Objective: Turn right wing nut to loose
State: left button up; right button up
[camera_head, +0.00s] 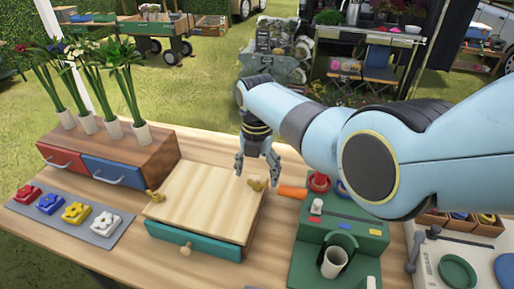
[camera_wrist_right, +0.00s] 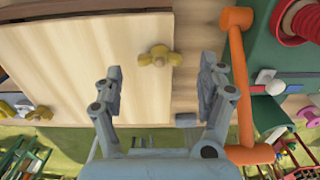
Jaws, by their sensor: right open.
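The right wing nut (camera_head: 258,184) is a small brass-yellow nut on the right edge of the pale wooden board (camera_head: 205,200) that tops a box. It also shows in the right wrist view (camera_wrist_right: 160,56), with its wings spread left and right. My right gripper (camera_head: 256,166) points down just above and behind this nut. In the right wrist view, the gripper (camera_wrist_right: 160,82) is open, with a finger on either side of the nut's line and nothing between the fingertips. The left wing nut (camera_head: 155,196) sits at the board's left edge. My left gripper is out of view.
An orange tool (camera_head: 292,192) lies close right of the board, beside a green stand (camera_head: 310,262) with a cup. The box has a teal drawer (camera_head: 190,246). A wooden drawer unit (camera_head: 150,160) with flowers stands left. Bare tabletop (camera_head: 115,262) shows in front.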

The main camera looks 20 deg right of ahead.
aim_at(257, 181)
notch_tip(257, 181, up, 8)
dwell(0.6)
